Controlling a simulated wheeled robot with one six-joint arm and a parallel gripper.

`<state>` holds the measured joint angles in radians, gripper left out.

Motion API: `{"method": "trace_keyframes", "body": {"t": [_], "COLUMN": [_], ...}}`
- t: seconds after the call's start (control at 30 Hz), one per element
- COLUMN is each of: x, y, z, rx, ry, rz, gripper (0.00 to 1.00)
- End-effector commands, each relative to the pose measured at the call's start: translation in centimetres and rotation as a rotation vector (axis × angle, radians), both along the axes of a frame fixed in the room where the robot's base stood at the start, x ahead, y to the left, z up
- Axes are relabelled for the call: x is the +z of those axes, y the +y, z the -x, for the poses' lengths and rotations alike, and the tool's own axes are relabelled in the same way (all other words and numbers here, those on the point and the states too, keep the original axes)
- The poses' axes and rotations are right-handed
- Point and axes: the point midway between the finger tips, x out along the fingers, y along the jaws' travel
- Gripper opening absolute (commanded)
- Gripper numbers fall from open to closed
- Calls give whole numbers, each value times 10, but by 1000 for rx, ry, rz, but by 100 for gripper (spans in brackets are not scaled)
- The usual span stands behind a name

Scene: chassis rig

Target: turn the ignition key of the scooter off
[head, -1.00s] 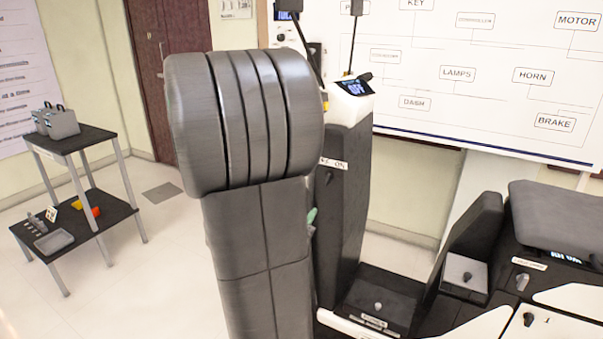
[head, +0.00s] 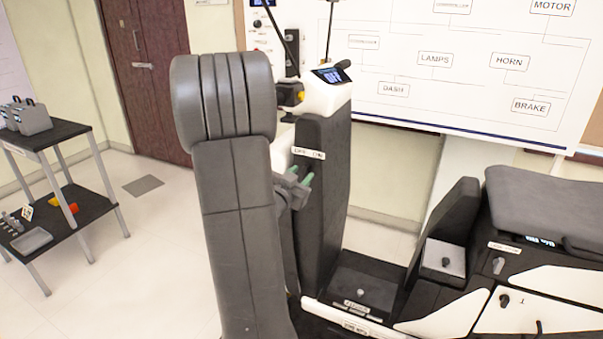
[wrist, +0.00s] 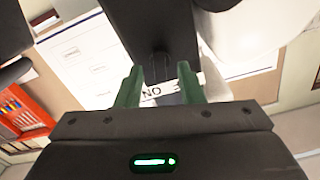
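The scooter's dark front column (head: 327,190) stands just right of my arm in the head view. A white OFF/ON label (head: 308,153) is on it. My gripper (head: 299,177), with green fingertips, is at the column just below this label. In the wrist view, my gripper (wrist: 160,88) has its two green fingers apart. The label (wrist: 160,92) shows upside down between and beyond them. A small dark shape (wrist: 159,64), perhaps the ignition key, lies between the fingertips against the dark column. I cannot tell which way it is turned, or whether the fingers touch it.
The scooter's handlebar and lit dash (head: 330,75) are above the gripper. The seat (head: 550,205) and footwell (head: 360,285) lie to the right. A shelf table (head: 60,133) stands far left, with open floor between. A wiring board (head: 450,70) is behind.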

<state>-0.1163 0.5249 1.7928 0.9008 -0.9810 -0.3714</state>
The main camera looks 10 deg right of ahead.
Motion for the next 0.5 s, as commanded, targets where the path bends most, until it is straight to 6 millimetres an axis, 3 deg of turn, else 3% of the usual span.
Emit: {"method": "trace_keyframes", "body": {"t": [0.43, 0.5], "x": [0, 0], "y": [-7, -7], "z": [-10, -10], "rx": [1, 1], "ry": [1, 1], "rz": [0, 0], "gripper": [35, 21]}}
